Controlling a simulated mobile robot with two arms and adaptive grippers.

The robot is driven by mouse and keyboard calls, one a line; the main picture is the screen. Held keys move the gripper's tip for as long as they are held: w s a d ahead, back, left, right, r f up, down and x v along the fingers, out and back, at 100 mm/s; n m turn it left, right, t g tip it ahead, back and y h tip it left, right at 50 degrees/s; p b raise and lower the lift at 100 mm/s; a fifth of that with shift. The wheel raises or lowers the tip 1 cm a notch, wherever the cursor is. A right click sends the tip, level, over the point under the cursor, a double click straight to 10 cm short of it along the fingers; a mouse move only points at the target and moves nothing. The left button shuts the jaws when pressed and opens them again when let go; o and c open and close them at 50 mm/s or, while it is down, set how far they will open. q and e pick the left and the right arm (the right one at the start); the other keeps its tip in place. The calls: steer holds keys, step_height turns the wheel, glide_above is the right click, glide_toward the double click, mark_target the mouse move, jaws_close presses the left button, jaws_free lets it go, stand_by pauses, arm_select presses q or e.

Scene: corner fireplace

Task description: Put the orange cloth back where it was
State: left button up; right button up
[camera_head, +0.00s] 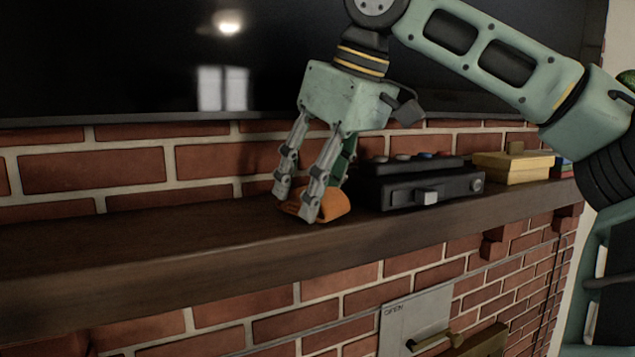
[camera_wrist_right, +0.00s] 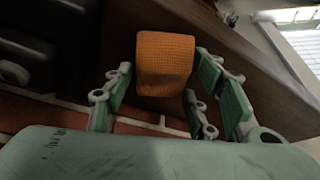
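The orange cloth (camera_head: 334,204) is a small folded bundle on the dark wooden mantel (camera_head: 150,245), left of a black device, in the head view. My right gripper (camera_head: 298,200) points down at it, with its fingertips low around the cloth and partly covering it. In the right wrist view, the textured orange cloth (camera_wrist_right: 165,62) lies between the spread fingers of my right gripper (camera_wrist_right: 160,85). A narrow gap shows on its left side; I cannot tell whether the right finger touches it. My left gripper is not in view.
A black device (camera_head: 415,183) with knobs stands close on the right, with a yellow box (camera_head: 512,166) beyond it. A dark screen (camera_head: 150,60) hangs behind. The mantel is bare to the left. A metal panel (camera_head: 415,315) is below.

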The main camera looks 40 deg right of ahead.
steer(key=shift+o, duration=1.4)
steer(key=shift+d, duration=0.15)
steer(key=v, duration=1.2)
steer(key=shift+r, duration=0.1)
